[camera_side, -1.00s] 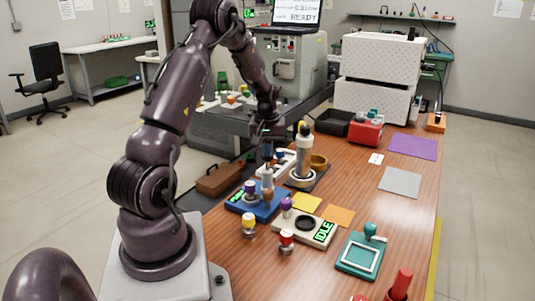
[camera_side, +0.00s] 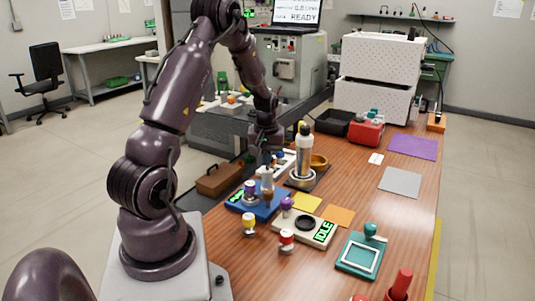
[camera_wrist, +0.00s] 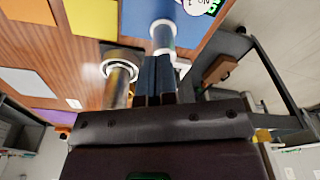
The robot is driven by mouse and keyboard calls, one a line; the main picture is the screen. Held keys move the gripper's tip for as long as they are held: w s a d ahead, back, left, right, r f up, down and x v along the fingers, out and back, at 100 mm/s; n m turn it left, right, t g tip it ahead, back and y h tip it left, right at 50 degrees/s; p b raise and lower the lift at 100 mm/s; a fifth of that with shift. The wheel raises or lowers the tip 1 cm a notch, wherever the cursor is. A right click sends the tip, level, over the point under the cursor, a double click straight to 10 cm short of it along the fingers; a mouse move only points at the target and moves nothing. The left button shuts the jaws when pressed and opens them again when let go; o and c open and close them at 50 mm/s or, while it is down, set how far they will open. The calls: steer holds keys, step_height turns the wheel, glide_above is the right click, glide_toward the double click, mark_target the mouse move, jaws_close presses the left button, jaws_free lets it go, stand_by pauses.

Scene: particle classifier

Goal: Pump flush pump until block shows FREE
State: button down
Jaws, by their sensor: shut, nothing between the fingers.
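The blue block (camera_side: 275,211) stands on the wooden bench; its small green display (camera_side: 236,195) is too small to read. A pale upright pump cylinder (camera_side: 267,181) rises at the block and also shows in the wrist view (camera_wrist: 163,36). My gripper (camera_side: 267,163) is shut and empty, pointing down right over the cylinder's top. In the wrist view, the blue fingers (camera_wrist: 158,62) lie together at the near end of the cylinder. I cannot tell whether they touch it.
A metallic cylinder on a white ring (camera_side: 303,158) stands close to the right of my gripper. A cream IDLE station (camera_side: 284,225), yellow-topped knob (camera_side: 249,223) and red-and-white knob (camera_side: 287,240) sit in front. Grey (camera_side: 400,182) and purple (camera_side: 412,146) mats lie clear at right.

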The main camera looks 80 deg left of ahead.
step_height(320, 180, up, 13)
steer(key=d, duration=0.1)
steer(key=shift+s, duration=0.2)
steer(key=shift+d+f, duration=0.1)
stand_by(0.4)
steer(key=w+d+r+m+t, duration=0.25)
steer(key=d+r, duration=0.35)
steer(key=d, duration=0.3)
steer(key=w+d+r+m+t, duration=0.1)
steer(key=w+d+r+m, duration=0.15)
steer(key=d+r, duration=0.45)
steer(key=s+d+f+m+t+h, duration=0.1)
steer(key=s+d+f+m, duration=0.2)
steer(key=s+d+m, duration=0.6)
steer(key=s+d, duration=0.3)
steer(key=d, duration=0.3)
steer(key=shift+f+t, duration=0.35)
steer(key=shift+f, duration=0.05)
